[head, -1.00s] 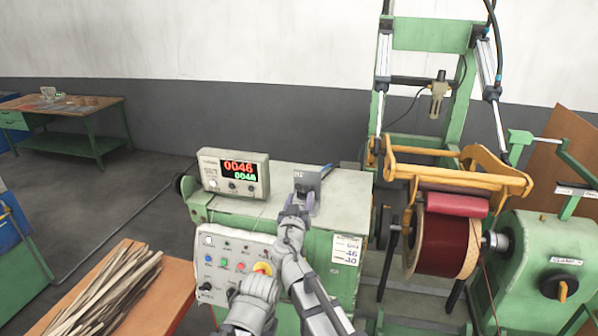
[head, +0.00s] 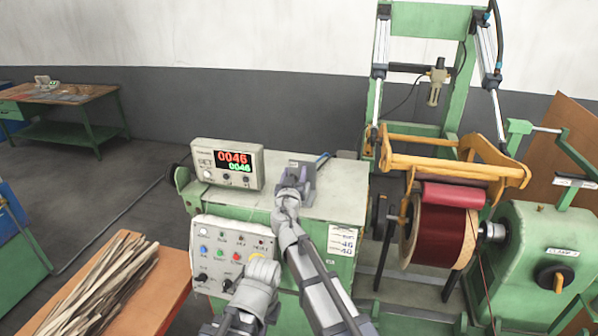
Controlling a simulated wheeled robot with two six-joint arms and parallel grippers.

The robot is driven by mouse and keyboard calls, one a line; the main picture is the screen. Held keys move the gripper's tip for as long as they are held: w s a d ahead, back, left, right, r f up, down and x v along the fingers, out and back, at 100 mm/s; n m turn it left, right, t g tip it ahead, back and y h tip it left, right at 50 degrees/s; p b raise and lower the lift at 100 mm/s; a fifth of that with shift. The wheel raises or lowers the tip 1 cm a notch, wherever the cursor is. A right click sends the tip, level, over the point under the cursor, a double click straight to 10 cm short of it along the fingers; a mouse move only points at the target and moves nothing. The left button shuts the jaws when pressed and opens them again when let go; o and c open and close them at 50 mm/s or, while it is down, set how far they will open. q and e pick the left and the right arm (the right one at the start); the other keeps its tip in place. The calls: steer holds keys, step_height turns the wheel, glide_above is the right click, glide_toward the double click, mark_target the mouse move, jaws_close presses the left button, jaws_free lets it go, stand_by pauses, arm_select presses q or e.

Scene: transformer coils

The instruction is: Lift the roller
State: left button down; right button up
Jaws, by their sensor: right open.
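The red roller (head: 455,196) lies against the top of the dark red wound coil (head: 440,234), below the yellow frame (head: 450,165). My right gripper (head: 296,178) is open, at the small grey switch box on top of the green cabinet, well left of the roller. Its fingers overlap the box, so contact cannot be told. My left gripper (head: 262,272) is low in front of the control panel (head: 225,255), covering part of its right side. Its fingers cannot be made out.
A counter box (head: 228,164) reading 0046 stands on the green cabinet (head: 330,205). The winding machine (head: 535,245) fills the right side. An orange table (head: 150,300) with wooden strips (head: 100,290) is at lower left. A workbench (head: 60,100) stands far left, with open floor between.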

steer(key=shift+w, duration=0.25)
steer(key=shift+s, duration=0.15)
steer(key=shift+c, duration=0.4)
jaws_close()
stand_by(0.7)
